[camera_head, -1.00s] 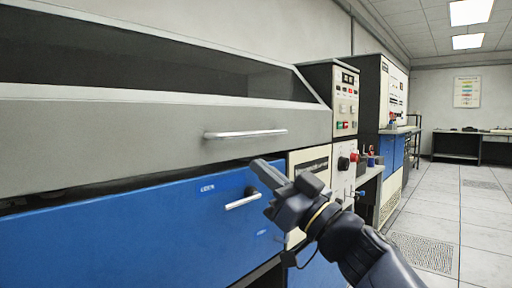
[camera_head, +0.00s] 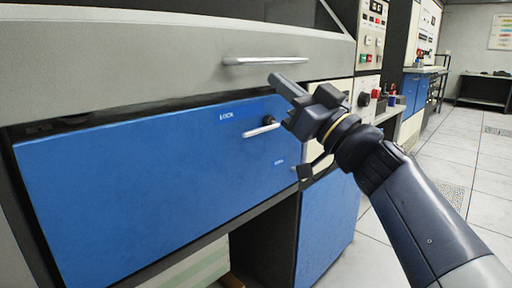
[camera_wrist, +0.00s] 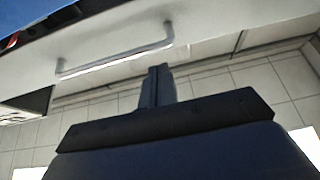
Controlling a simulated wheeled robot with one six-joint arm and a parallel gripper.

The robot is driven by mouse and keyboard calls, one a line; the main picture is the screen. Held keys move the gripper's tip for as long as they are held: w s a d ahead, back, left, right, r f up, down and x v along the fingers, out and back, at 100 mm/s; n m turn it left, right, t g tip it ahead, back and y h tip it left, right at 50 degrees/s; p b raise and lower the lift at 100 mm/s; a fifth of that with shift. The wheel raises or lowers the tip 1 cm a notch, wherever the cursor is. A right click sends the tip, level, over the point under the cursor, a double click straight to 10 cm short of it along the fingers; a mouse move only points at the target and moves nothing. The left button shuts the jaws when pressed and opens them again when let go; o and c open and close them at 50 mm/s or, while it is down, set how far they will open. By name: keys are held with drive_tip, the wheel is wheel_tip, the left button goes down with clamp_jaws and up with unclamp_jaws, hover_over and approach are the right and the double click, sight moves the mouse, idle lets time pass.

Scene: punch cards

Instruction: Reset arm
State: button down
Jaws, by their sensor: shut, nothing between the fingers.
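My gripper (camera_head: 290,87) is raised in front of the machine in the head view, its fingers together with nothing between them. The fingers point up and left, near the right end of the grey panel's handle (camera_head: 265,60); I cannot tell whether they touch anything. In the wrist view my shut gripper (camera_wrist: 158,72) points towards a long bar handle (camera_wrist: 115,55) on a pale panel, with a gap showing between them in the picture. My forearm fills the lower right of the head view.
A blue drawer front (camera_head: 140,160) with a small handle (camera_head: 261,131) and a black knob lies left of my arm. A control panel (camera_head: 369,45) with buttons stands behind. The tiled floor (camera_head: 465,175) on the right is open.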

drive_tip(key=x, duration=0.5)
drive_tip(key=shift+w+d+r, duration=0.1)
drive_tip(key=shift+r, duration=0.15)
idle(0.3)
